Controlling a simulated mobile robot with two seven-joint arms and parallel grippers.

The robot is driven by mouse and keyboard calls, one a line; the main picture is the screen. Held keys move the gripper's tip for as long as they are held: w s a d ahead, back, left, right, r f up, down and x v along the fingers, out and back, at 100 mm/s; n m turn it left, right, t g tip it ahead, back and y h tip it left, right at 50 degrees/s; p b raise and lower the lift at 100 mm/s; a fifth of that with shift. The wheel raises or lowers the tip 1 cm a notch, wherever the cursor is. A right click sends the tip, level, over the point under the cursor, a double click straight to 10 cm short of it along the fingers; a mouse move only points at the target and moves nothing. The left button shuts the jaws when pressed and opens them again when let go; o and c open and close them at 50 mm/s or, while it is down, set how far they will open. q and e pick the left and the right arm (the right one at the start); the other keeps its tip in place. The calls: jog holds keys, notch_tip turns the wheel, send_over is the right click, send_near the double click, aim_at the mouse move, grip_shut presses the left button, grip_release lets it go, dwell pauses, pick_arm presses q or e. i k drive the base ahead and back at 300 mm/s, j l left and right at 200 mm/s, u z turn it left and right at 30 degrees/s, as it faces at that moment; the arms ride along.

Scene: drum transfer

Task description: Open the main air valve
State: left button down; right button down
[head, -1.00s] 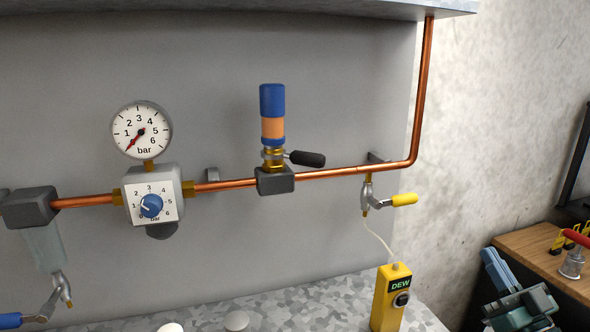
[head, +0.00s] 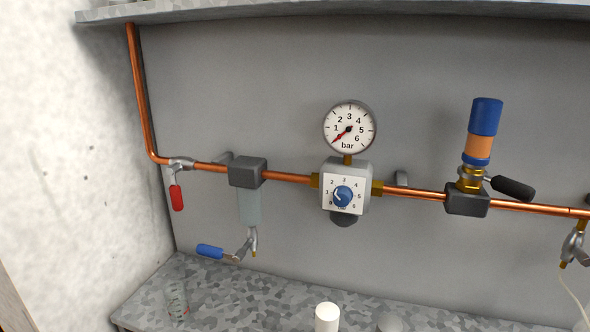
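In the head view, a valve with a red lever (head: 177,197) sits at the left end of the copper pipe (head: 288,177), just past the bend. Its red lever hangs down, across the horizontal pipe. No label on it can be read. The pressure gauge (head: 349,128) has its red needle at the low end of the scale. Below it is a regulator (head: 344,196) with a blue knob. Neither gripper shows in the head view.
A filter block (head: 247,172) has a blue-handled drain valve (head: 211,251) below. A blue and orange cylinder with a black-handled valve (head: 512,188) is at right. A glass beaker (head: 177,301) and a white cylinder (head: 327,317) stand on the speckled counter (head: 240,290). A shelf (head: 330,10) overhangs.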

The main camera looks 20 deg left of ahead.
aim_at(175, 189)
jog(key=u, duration=1.4)
